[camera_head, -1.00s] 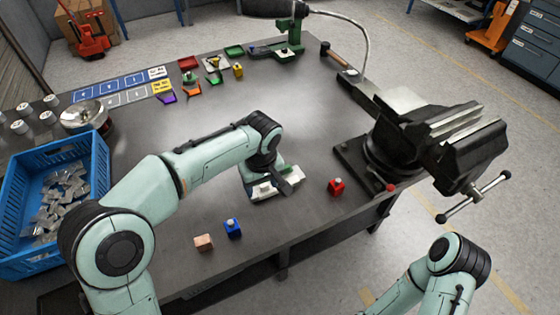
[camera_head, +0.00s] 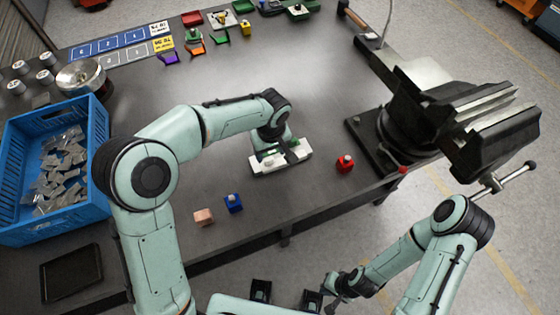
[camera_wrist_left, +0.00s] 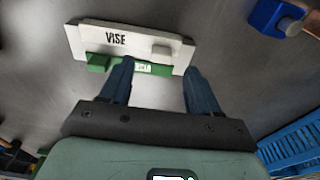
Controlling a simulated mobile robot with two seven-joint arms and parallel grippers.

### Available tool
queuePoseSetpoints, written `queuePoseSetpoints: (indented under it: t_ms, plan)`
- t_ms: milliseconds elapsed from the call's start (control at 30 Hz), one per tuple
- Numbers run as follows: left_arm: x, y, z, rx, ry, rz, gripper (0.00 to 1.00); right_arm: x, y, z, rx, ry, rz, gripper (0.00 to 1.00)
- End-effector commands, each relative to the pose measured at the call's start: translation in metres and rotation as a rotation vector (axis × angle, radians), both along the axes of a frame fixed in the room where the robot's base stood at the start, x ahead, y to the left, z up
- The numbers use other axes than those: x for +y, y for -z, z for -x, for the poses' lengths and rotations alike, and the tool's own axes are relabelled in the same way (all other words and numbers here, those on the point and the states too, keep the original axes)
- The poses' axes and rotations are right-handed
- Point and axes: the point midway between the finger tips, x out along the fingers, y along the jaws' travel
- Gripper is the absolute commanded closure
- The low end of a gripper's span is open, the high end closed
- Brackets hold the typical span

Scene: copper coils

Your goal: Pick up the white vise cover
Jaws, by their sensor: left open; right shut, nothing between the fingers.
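The white vise cover (camera_head: 262,165) lies on the dark workbench, right of the blue block. In the left wrist view the white cover (camera_wrist_left: 140,45) shows the black word VISE and a small raised white block. A green part (camera_wrist_left: 152,68) runs along its near edge. My left gripper (camera_wrist_left: 159,66) is open, its two dark fingers apart over the green edge; I cannot tell whether they touch. In the head view my left gripper (camera_head: 285,152) hides part of the cover. My right gripper (camera_head: 332,302) is shut and empty, low beyond the bench's front edge.
A blue block (camera_head: 233,204) and a wooden block (camera_head: 204,217) lie left of the cover, and a red block (camera_head: 345,164) to its right. A large vise (camera_head: 420,115) stands on the right corner. A blue crate (camera_head: 95,130) of metal parts is at left.

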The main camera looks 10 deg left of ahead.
Motion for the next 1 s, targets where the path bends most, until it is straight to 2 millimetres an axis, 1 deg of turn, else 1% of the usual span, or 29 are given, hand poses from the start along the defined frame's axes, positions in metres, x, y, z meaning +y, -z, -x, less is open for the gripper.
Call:
queuePoseSetpoints:
  t_ms: [200,300,400,567,600,633,667,700,767,800,1000]
  plan:
    - [0.004,0.033,0.0,0.003,-0.001,0.0,0.38,0.0,-0.002,-0.002,-0.002,0.0,0.0,1.0]
    - [0.004,0.043,-0.001,0.003,0.0,-0.001,0.38,0.0,-0.003,-0.002,-0.002,0.0,0.0,1.0]
    - [0.005,0.046,-0.002,0.0,0.0,0.0,0.38,0.0,-0.003,-0.002,-0.002,0.0,0.0,1.0]
    - [0.004,0.046,-0.002,0.0,0.0,0.0,0.38,0.0,-0.003,-0.002,-0.002,0.0,0.0,1.0]
    - [0.004,0.046,-0.002,0.0,0.0,0.0,0.45,0.0,-0.003,-0.002,-0.002,0.0,0.0,1.0]
    - [0.004,0.046,-0.002,0.0,0.0,0.0,0.55,0.0,-0.003,-0.002,-0.002,0.0,0.0,1.0]
    - [0.004,0.046,-0.002,0.0,0.0,0.0,0.64,0.0,-0.003,-0.002,-0.002,0.0,0.0,1.0]
    - [0.004,0.046,-0.002,0.0,0.0,0.0,0.77,0.0,-0.003,-0.002,-0.002,0.0,0.0,1.0]
    - [0.004,0.046,-0.002,0.0,0.0,0.0,0.97,0.0,-0.003,-0.002,-0.002,0.0,0.0,1.0]
    - [0.004,0.046,-0.002,0.0,0.0,0.0,0.99,0.0,-0.003,-0.002,-0.002,0.0,0.0,1.0]
    - [0.004,0.046,-0.002,0.0,-0.001,0.0,0.99,0.0,-0.003,-0.002,-0.002,0.0,0.0,1.0]
